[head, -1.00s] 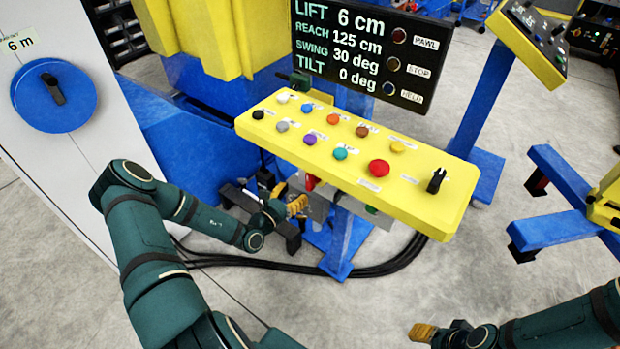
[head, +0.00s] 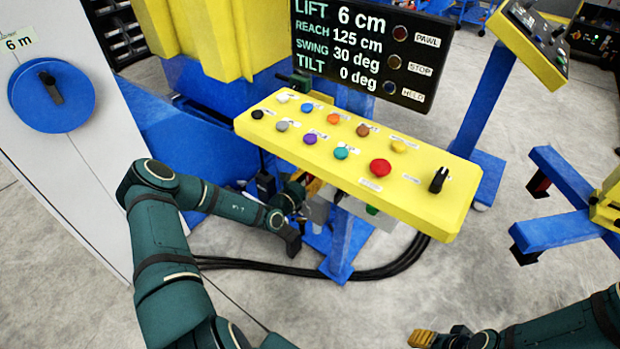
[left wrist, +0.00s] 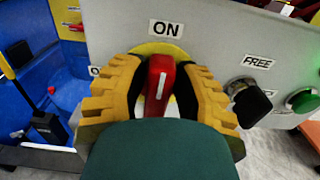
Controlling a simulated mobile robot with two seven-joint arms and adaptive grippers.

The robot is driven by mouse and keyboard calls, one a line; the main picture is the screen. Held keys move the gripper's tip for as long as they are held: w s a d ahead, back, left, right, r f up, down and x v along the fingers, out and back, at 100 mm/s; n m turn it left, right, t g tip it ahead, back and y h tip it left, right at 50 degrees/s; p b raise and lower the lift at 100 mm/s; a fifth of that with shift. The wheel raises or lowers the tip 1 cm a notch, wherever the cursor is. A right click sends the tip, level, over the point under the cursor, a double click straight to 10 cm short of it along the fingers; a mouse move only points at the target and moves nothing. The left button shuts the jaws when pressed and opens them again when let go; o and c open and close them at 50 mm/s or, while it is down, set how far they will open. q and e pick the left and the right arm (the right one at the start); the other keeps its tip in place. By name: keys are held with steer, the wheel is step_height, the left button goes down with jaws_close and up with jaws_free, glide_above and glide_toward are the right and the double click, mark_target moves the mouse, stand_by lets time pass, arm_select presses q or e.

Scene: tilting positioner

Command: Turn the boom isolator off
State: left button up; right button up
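The boom isolator is a red handle (left wrist: 160,80) on a yellow round plate (left wrist: 152,48), on the front of a grey box. The handle stands upright, towards the ON label (left wrist: 167,28). A second label at the left is mostly hidden by a finger. My left gripper (left wrist: 165,68) has one yellow finger on each side of the handle, dark pads against it; it looks shut on it. In the head view my left gripper (head: 311,187) is under the yellow console, partly hidden. My right gripper (head: 422,338) is at the bottom edge, away from everything; its finger gap is unclear.
A black knob (left wrist: 250,100) by the FREE label and a green button (left wrist: 301,101) sit right of the handle. The yellow console (head: 440,215) with several buttons overhangs the box. Black cables (head: 375,269) lie on the floor below.

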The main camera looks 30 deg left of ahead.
arm_select(q)
jaws_close()
steer(key=shift+a+r+n+p, duration=0.15)
steer(key=shift+a+n+p, duration=0.05)
steer(key=shift+n+p, duration=0.9)
steer(key=n+p, duration=0.1)
steer(key=n, duration=0.1)
steer(key=shift+a+n, duration=0.2)
steer(key=shift+n, duration=0.2)
steer(key=n, duration=0.1)
steer(key=n+p, duration=0.1)
steer(key=shift+w+a+f+n, duration=0.1)
steer(key=shift+a+f+n, duration=0.15)
steer(key=shift+n, duration=0.15)
steer(key=n, duration=0.2)
steer(key=shift+a+f+n, duration=0.15)
steer(key=shift+f+n, duration=0.05)
steer(key=shift+n, duration=0.1)
steer(key=n, duration=0.3)
steer(key=f+n, duration=0.1)
steer(key=n, duration=0.3)
steer(key=shift+a+f+n, duration=0.1)
steer(key=shift+a+n, duration=0.1)
steer(key=shift+n, duration=0.1)
